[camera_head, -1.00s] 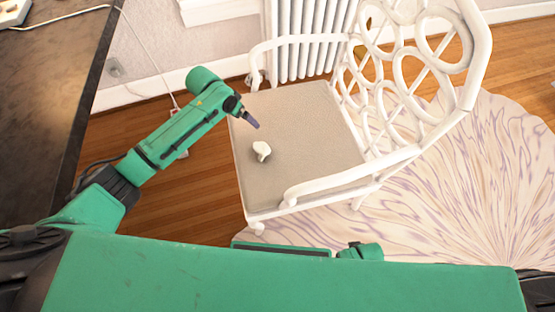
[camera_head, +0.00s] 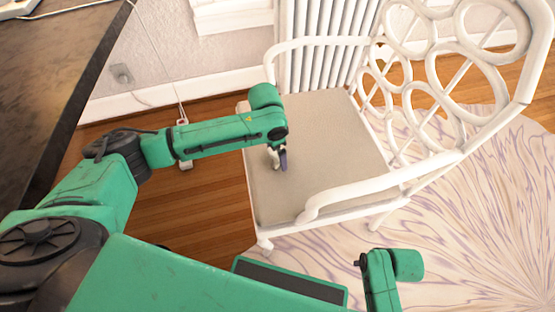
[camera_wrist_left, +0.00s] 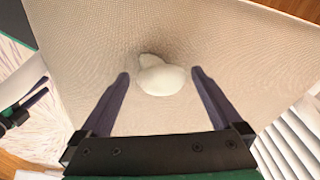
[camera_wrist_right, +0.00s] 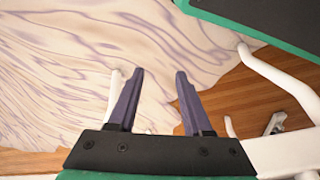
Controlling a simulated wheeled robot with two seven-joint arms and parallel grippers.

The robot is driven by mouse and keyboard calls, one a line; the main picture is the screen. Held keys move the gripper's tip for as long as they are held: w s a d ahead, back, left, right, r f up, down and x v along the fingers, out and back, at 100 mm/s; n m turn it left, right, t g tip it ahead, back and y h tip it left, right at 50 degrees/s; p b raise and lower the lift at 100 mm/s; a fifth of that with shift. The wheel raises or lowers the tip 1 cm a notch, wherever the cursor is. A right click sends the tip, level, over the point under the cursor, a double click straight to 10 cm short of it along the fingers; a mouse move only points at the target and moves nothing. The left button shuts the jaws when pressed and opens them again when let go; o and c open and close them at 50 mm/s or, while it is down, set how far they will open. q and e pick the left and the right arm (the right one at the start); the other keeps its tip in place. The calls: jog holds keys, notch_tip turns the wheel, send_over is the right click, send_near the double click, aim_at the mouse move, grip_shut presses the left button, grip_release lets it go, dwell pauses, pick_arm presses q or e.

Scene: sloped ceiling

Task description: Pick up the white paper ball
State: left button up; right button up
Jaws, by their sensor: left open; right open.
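The white paper ball (camera_wrist_left: 163,78) lies on the beige seat (camera_wrist_left: 95,30) of the white chair. In the head view only part of the ball (camera_head: 272,155) shows beside my left gripper (camera_head: 281,160), which hides the rest. In the left wrist view my left gripper (camera_wrist_left: 160,78) is open, with the ball between and slightly beyond its fingertips. I see a gap between the ball and each finger. My right gripper (camera_wrist_right: 158,75) is open and empty, pointing down over the patterned rug, away from the ball.
The chair's white armrest (camera_head: 350,190) and ringed back (camera_head: 440,80) border the seat on the right. A white radiator (camera_head: 325,45) stands behind it. A dark counter (camera_head: 50,90) is at left. The round rug (camera_head: 480,200) lies on the wooden floor at right.

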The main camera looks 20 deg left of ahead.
pick_arm(q)
jog(key=shift+w+d+f, duration=0.1)
jog(key=shift+f, duration=0.75)
jog(key=shift+r, duration=0.1)
jog(key=c, duration=1.3)
pick_arm(e)
jog(key=shift+w+a+r, duration=0.1)
jog(key=shift+a+r, duration=0.05)
jog(key=shift+r, duration=0.55)
